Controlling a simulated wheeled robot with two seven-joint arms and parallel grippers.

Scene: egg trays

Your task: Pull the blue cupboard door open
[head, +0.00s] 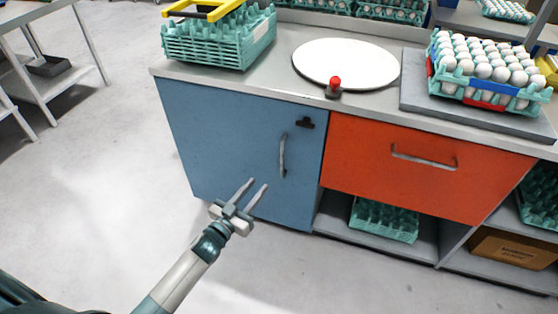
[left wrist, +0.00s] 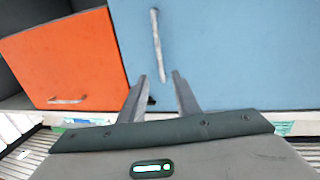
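The blue cupboard door (head: 235,135) is shut, flush with the counter front. Its grey vertical bar handle (head: 282,156) is near the door's right edge, below a small black latch plate (head: 306,123). My left gripper (head: 256,188) is open and empty, its two fingers pointing at the door, below and left of the handle in the head view. In the left wrist view the handle (left wrist: 158,45) stands ahead of the open fingers (left wrist: 161,76), apparently not between them. I cannot tell the exact distance. My right gripper is not in view.
An orange drawer (head: 420,168) with a bar handle is right of the door. Open shelves below hold a teal crate (head: 385,220) and a cardboard box (head: 512,249). The counter carries crates, eggs and a white disc (head: 346,62). The floor at left is clear.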

